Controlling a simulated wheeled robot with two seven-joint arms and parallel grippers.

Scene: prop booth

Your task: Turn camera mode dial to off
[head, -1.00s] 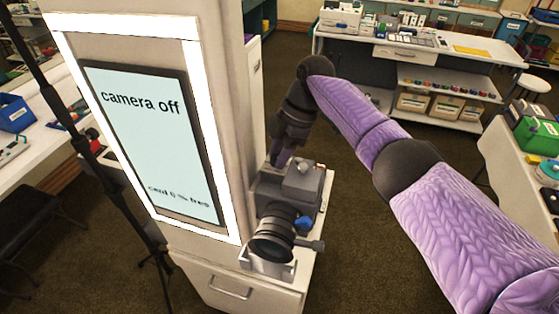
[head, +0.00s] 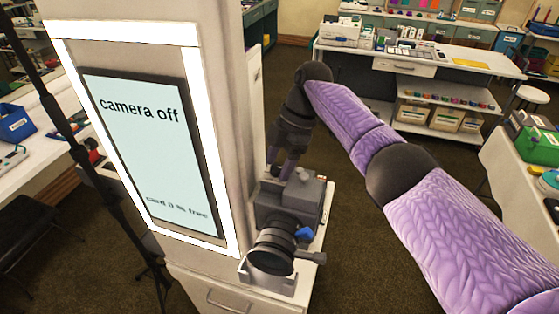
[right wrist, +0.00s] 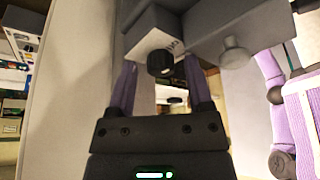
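The grey camera (head: 290,207) stands on a ledge beside the white booth column, its black lens (head: 272,248) toward me. In the right wrist view, a black mode dial (right wrist: 160,63) sits on the camera's pale corner housing. My right gripper (head: 281,165) is behind the camera in the head view. Its two purple fingers (right wrist: 161,72) stand apart, one on each side of the dial, with gaps showing; they do not appear to grip it. The booth screen (head: 156,150) reads "camera off" and "card 0 % free". My left gripper is not in view.
A second knob (right wrist: 236,52) sticks out of the camera right of the dial. The booth column (right wrist: 72,90) rises close on the left. A black stand pole (head: 66,125) is left of the booth. Shelves (head: 440,100) and tables stand farther back.

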